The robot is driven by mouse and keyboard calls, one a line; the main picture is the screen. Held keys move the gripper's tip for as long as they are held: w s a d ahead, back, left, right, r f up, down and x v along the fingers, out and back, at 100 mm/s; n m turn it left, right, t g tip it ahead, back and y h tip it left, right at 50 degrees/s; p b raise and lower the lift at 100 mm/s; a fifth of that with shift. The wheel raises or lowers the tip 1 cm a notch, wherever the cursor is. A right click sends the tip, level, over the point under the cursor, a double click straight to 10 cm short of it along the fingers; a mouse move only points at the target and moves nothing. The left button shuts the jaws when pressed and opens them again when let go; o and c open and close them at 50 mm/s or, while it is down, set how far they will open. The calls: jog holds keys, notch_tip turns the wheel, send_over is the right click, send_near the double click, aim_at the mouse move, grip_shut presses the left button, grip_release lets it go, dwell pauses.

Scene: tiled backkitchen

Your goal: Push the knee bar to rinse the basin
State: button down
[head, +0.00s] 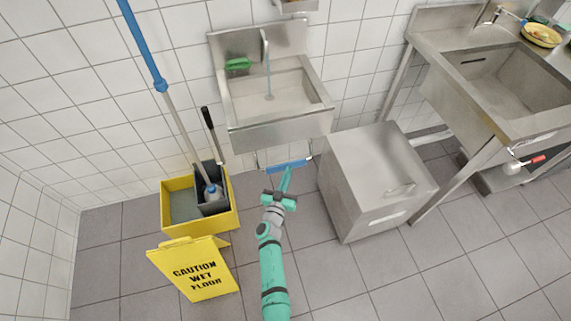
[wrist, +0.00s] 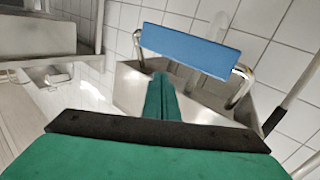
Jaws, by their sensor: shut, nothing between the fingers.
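The knee bar, a blue pad (head: 280,168) on bent chrome rods, hangs below the front of the steel wall basin (head: 280,134). It also shows large in the wrist view (wrist: 190,50). My teal gripper (head: 287,172) is shut and empty, its fingertips at the bar. In the wrist view the shut fingers (wrist: 160,78) end at the pad's lower edge, left of its middle; I cannot tell whether they touch it. A thin bluish stream runs from the basin's spout (head: 264,45) to its floor. A green item (head: 238,64) lies on the basin's back ledge.
A yellow mop bucket (head: 177,228) with mop and a yellow wet-floor sign (head: 195,268) stand left of my arm. A steel box (head: 372,165) stands close on the right, with a larger sink (head: 508,85) beyond. The tiled floor at front right is clear.

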jog(key=s+r, duration=0.1)
jog(key=s+d, duration=0.1)
jog(key=shift+s+d+r, duration=0.2)
jog(key=shift+s+r, duration=0.1)
jog(key=shift+r, duration=0.05)
jog(key=shift+a, duration=0.15)
dwell(0.5)
jog(key=s+d+r+n+y, duration=0.1)
jog(key=s+r+y, duration=0.1)
jog(key=s, duration=1.1)
jog(key=s+d+r+n+y, duration=0.1)
jog(key=s+d+r, duration=0.1)
jog(key=s, duration=1.1)
jog(key=s+a+r+g+y, duration=0.1)
jog(key=s+a+r+g, duration=0.1)
jog(key=s+r, duration=1.4)
jog(key=s+a, duration=0.1)
jog(key=s, duration=0.2)
